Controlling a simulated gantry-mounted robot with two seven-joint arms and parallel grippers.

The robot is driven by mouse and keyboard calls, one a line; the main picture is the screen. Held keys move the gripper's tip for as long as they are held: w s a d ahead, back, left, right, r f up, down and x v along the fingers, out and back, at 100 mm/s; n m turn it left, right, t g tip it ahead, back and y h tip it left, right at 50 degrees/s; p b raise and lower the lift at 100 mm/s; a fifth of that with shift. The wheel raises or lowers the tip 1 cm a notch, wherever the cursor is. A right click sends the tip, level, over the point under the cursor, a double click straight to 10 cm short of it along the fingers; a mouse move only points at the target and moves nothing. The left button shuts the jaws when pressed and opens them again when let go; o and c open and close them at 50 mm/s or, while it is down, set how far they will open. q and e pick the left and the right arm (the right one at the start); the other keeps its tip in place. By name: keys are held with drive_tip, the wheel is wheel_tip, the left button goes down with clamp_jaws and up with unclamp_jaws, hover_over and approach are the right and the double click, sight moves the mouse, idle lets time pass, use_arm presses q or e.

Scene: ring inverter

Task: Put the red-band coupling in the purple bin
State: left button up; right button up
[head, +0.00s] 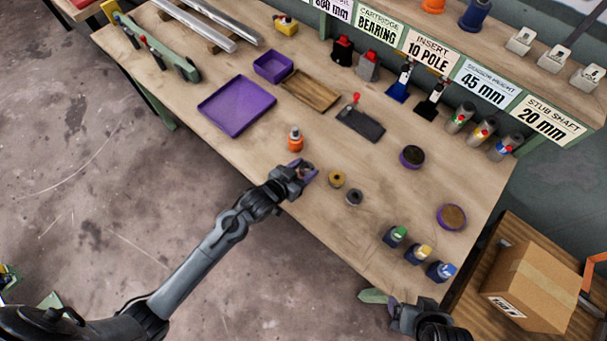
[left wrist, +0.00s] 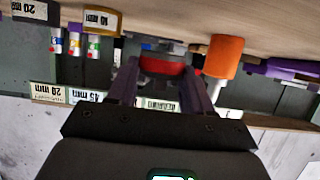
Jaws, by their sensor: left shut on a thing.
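My left gripper (head: 304,172) is over the front edge of the table. In the left wrist view its two purple fingers (left wrist: 161,68) are shut on the red-band coupling (left wrist: 162,66). The coupling is dark with a red band, partly hidden by the fingers; in the head view it is mostly covered by the gripper. The small purple bin (head: 268,70) stands farther back to the left, behind a shallow purple tray (head: 222,112). My right gripper (head: 393,303) is low by the front right edge; its jaws are too unclear to read.
An orange bottle (head: 295,140) stands just behind the left gripper. Brass (head: 337,179) and grey (head: 354,197) rings lie to its right. A wooden tray (head: 318,88) and a dark plate (head: 361,125) lie right of the bin. Several colour-topped parts (head: 419,254) stand at the front right.

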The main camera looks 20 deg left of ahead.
sight(302, 176)
use_arm(q)
drive_tip(key=shift+f+b, duration=0.3)
drive_tip(key=shift+f, duration=1.5)
drive_tip(key=shift+f, duration=0.1)
drive_tip(key=o, duration=1.2)
drive_tip(key=shift+o, duration=0.2)
drive_tip(key=shift+s+r, duration=0.2)
drive_tip(key=shift+s, duration=0.05)
drive_tip(key=p+v, duration=0.1)
drive_tip(key=v, duration=1.1)
drive_tip(key=shift+g+y+p, duration=0.4)
drive_tip(key=s+a+r+g+y, duration=0.1)
drive_tip(key=s+g, duration=0.1)
drive_tip(key=s, duration=0.2)
drive_tip(key=s+a+r+n+g+y, duration=0.1)
drive_tip(key=s+g, duration=0.2)
drive_tip(key=s, duration=0.2)
drive_tip(key=s+r+g+y, duration=0.1)
drive_tip(key=s+r+g, duration=0.1)
drive_tip(key=s, duration=0.3)
drive_tip(key=shift+a+n+g, duration=0.4)
drive_tip(key=shift+g, duration=0.3)
